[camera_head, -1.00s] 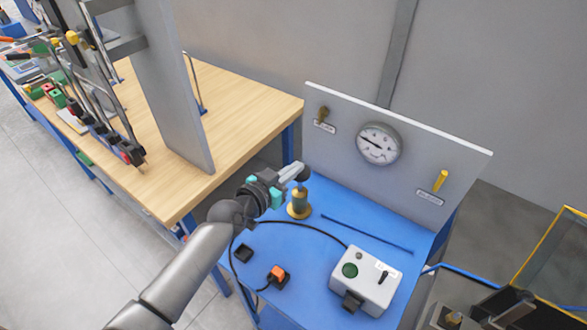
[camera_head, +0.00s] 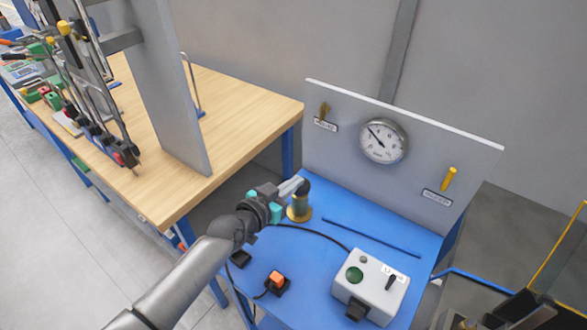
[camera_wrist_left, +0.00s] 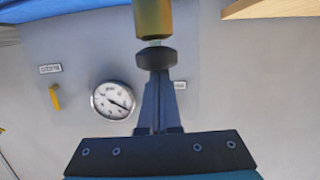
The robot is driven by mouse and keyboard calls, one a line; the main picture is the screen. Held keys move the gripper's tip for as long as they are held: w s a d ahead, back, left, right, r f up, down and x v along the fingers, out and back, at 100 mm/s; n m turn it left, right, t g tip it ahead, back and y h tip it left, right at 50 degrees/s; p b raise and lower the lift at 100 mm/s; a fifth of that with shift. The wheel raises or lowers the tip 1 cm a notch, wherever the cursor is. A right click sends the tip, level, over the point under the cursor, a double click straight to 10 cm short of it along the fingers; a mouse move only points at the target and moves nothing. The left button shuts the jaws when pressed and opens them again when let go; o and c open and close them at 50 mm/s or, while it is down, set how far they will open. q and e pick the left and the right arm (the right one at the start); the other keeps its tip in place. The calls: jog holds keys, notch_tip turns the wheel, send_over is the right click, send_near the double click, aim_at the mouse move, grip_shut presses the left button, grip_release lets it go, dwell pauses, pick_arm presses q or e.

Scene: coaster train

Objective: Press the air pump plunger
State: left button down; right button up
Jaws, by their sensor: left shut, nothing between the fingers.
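The air pump is a brass cylinder (camera_head: 299,208) with a round flange, standing on the blue bench at its back left. Its black plunger knob (camera_head: 304,186) sits low, just above the cylinder. My left gripper (camera_head: 294,186) is shut and empty, its fingertips at the knob. In the left wrist view, which is upside down, the shut fingers (camera_wrist_left: 158,80) meet the black knob (camera_wrist_left: 156,58), with the brass cylinder (camera_wrist_left: 153,18) beyond it. Whether the fingers press on the knob's top or its side is hard to tell. My right gripper is not in view.
A grey panel behind the bench carries a round gauge (camera_head: 383,142), a brass valve (camera_head: 324,112) and a yellow lever (camera_head: 449,178). A white control box (camera_head: 370,286) and an orange switch (camera_head: 276,278) stand in front. A wooden table (camera_head: 230,105) is at left.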

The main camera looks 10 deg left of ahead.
pick_arm(q)
jog(key=s+a+r+p, duration=0.3)
jog(key=s+r, duration=0.3)
jog(key=s, duration=0.3)
jog(key=shift+a+r+p, duration=0.2)
jog(key=shift+a+p, duration=0.15)
jog(key=shift+p, duration=0.3)
dwell(0.5)
